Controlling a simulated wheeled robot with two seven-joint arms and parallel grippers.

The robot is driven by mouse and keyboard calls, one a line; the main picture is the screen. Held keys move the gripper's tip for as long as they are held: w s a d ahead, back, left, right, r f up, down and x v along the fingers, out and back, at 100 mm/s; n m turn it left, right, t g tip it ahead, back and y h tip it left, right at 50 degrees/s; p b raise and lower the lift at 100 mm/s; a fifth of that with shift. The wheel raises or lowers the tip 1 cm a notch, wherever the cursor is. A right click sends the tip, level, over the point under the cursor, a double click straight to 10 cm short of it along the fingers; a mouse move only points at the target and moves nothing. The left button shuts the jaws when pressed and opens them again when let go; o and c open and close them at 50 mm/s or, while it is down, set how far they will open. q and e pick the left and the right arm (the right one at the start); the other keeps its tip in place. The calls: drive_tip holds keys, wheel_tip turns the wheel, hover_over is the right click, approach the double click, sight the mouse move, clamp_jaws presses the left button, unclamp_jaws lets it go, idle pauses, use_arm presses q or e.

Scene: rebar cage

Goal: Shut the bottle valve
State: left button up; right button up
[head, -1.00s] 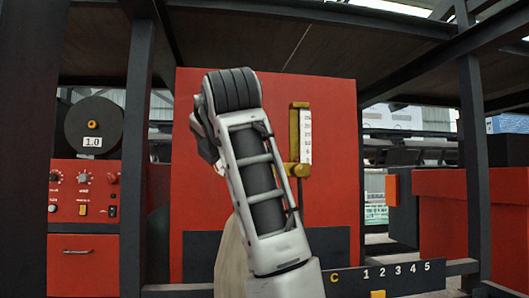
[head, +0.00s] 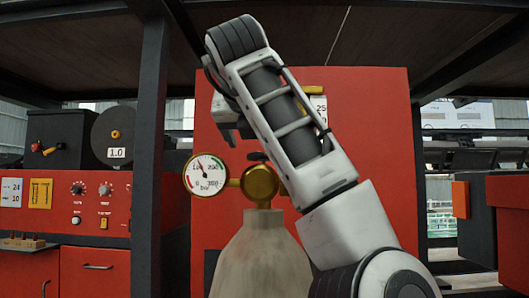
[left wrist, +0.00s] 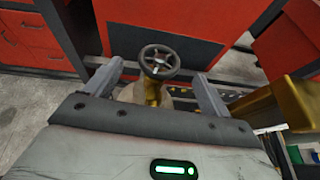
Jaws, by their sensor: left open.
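A pale, worn gas bottle (head: 260,252) stands upright in the lower middle of the head view. On its neck sits a brass valve (head: 261,184) with a round gauge (head: 206,175) at its left. The valve's black handwheel (left wrist: 159,62) shows clearly in the left wrist view; in the head view only a dark sliver shows above the brass. My left gripper (head: 240,132) hangs above the valve, partly hidden by my arm. Its grey fingers are open, one on each side of the handwheel in the left wrist view, with gaps showing. My right gripper is out of view.
A red panel (head: 375,120) stands behind the bottle. A dark post (head: 151,150) rises left of it. Red control cabinets with a black reel (head: 115,138) are at the left. An orange box (head: 461,199) and a red cabinet are at the right.

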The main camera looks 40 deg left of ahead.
sight(263, 160)
use_arm(q)
drive_tip(key=p+x, duration=0.1)
drive_tip(key=x, duration=0.6)
drive_tip(key=shift+r, duration=0.1)
drive_tip(key=c, duration=1)
